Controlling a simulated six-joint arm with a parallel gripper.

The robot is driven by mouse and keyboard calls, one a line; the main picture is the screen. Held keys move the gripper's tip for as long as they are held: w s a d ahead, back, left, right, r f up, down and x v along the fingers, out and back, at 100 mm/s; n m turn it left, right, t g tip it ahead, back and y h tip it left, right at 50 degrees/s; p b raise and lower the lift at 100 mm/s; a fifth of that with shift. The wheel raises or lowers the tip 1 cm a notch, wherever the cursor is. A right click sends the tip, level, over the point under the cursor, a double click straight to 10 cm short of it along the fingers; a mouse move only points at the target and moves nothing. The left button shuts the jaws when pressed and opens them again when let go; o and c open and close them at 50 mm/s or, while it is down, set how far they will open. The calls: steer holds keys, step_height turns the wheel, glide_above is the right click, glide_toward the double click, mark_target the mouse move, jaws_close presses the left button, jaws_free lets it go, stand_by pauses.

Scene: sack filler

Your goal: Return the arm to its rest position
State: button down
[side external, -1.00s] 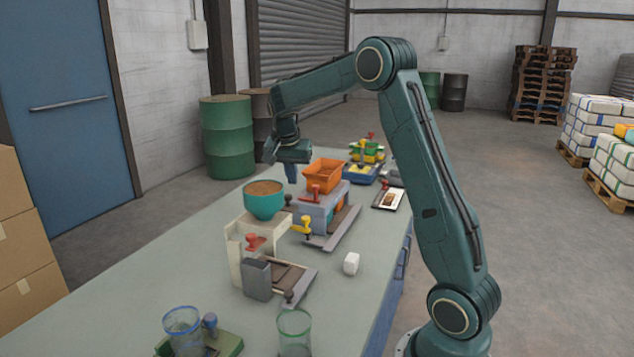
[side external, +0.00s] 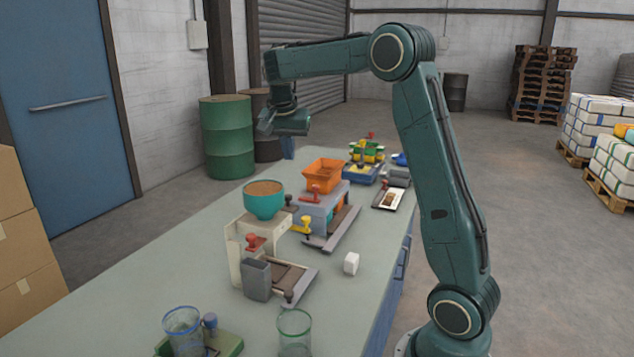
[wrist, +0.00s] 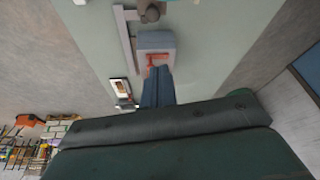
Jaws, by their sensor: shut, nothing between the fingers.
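My gripper (side external: 288,153) hangs above the far left part of the long table (side external: 160,235), with its fingers pointing down. It is shut and empty. In the wrist view its blue-grey fingers (wrist: 158,75) are together, with a grey block with a red handle beyond their tips. My gripper is clear of everything on the table. The orange bin (side external: 322,174) on its grey-blue station is to the right of and below it. The teal bowl (side external: 264,203) with brown contents stands on a cream stand nearer the camera.
A red-handled station with a grey cup (side external: 257,279), a white block (side external: 351,263) and two clear tumblers (side external: 295,332) are nearer the camera. A yellow-and-green stack (side external: 365,155) stands at the far end. The air around my gripper is free.

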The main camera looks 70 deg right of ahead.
steer(key=s+a+r+n+t+y, duration=0.1)
steer(key=s+a+r+n+t, duration=0.25)
steer(key=s+a+n, duration=0.7)
steer(key=s+a+f+n+t+y, duration=0.1)
steer(key=s+a+f+n, duration=0.3)
steer(key=s+a, duration=1)
steer(key=shift+a+f+n+y, duration=0.35)
steer(key=shift+f+y, duration=0.55)
steer(key=shift+f, duration=0.1)
